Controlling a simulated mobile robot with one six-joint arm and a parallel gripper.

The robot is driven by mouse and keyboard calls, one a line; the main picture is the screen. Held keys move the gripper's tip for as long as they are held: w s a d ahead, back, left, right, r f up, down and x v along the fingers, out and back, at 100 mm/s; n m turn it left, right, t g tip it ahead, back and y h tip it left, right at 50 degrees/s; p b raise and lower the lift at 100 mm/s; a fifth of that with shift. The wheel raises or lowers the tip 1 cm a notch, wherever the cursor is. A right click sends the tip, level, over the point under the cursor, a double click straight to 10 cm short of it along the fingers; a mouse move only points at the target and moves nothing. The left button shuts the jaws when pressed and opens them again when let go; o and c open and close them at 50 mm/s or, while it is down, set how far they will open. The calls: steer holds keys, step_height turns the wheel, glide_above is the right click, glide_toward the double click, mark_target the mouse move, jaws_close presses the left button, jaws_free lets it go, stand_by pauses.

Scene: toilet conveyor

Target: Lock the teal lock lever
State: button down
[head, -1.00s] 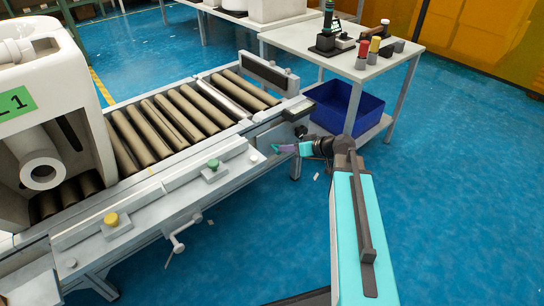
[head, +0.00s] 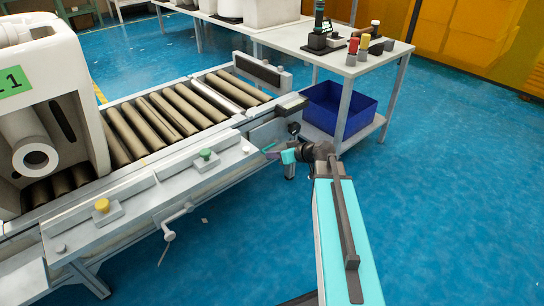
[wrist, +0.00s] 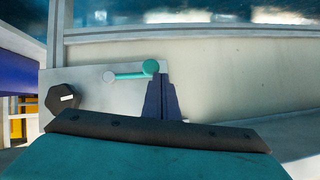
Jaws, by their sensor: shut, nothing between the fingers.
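The teal lock lever (wrist: 130,74) shows in the wrist view as a thin teal bar. It runs nearly level from a pale round pivot (wrist: 108,76) at its left to a teal round knob (wrist: 151,67) at its right. My gripper (wrist: 158,82) is shut and empty, with its dark purple fingers just below the knob in the picture. Whether they touch the knob I cannot tell. In the head view my gripper (head: 268,151) is at the conveyor's near right end, where the lever is too small to make out clearly.
The roller conveyor (head: 170,112) carries a white toilet (head: 62,85) at the left. Its front rail has a green button (head: 206,154) and a yellow button (head: 102,206). A blue bin (head: 340,105) sits beneath a white table (head: 330,45) behind my gripper. The floor at right is clear.

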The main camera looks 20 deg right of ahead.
stand_by(0.5)
steer(key=s+r+p, duration=0.5)
steer(key=r, duration=0.2)
steer(key=shift+s+d, duration=0.25)
steer(key=shift+d, duration=0.2)
steer(key=shift+s+r+p, duration=0.15)
steer(key=shift+p, duration=0.7)
steer(key=p+v, duration=0.1)
steer(key=p, duration=0.2)
steer(key=p+v, duration=0.1)
steer(key=p, duration=0.3)
steer(key=p+v, duration=0.2)
steer(key=p, duration=0.2)
steer(key=shift+s+a, duration=0.15)
steer(key=shift+a, duration=0.2)
steer(key=shift+s+p, duration=0.1)
steer(key=shift+p, duration=0.25)
